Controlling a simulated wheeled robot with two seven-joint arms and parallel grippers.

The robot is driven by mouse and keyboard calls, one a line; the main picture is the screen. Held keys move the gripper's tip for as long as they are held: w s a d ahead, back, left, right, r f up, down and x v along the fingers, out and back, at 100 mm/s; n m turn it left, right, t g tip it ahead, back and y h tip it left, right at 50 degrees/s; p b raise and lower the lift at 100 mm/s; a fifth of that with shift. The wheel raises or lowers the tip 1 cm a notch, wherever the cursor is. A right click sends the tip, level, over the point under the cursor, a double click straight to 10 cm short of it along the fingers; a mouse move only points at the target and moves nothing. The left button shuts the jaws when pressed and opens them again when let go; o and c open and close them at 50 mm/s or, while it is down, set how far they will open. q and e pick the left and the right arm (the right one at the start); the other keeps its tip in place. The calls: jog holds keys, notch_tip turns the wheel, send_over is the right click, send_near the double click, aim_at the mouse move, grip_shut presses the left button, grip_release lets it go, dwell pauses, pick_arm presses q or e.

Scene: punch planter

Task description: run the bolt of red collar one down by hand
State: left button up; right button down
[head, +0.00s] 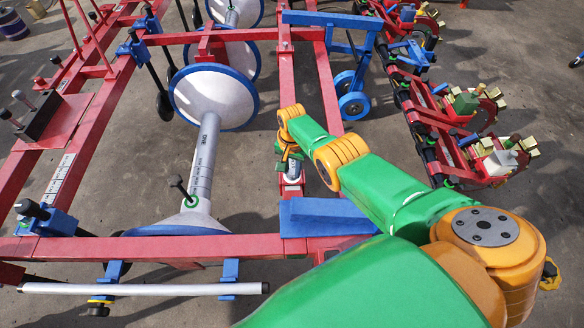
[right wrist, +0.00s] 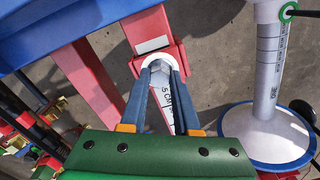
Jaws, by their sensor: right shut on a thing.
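The red collar (right wrist: 147,30) shows in the right wrist view as a red block with a pale plate on its face. A pale, white-grey bolt head (right wrist: 160,62) stands at its near edge. My right gripper (right wrist: 163,68) has its two blue-grey fingers shut on the bolt, one on each side. A white scale strip (right wrist: 172,105) with black marks runs below, between the fingers. In the head view my right gripper (head: 289,160) points down over the red frame beam, and the arm and wrist largely hide the collar and bolt. My left gripper is in neither view.
A blue beam (head: 325,217) lies near the gripper. A grey marked tube with white flared discs (head: 213,95) stands to the left, and it also shows in the right wrist view (right wrist: 268,135). Red planter units (head: 480,150) stand at the right.

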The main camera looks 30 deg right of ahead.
aim_at(292, 172)
jog(key=shift+m, duration=0.9)
jog(key=c, duration=0.6)
grip_release()
jog(key=shift+c, duration=0.2)
jog(key=shift+r, duration=0.1)
notch_tip(292, 172, up, 7)
jog(key=p, duration=0.6)
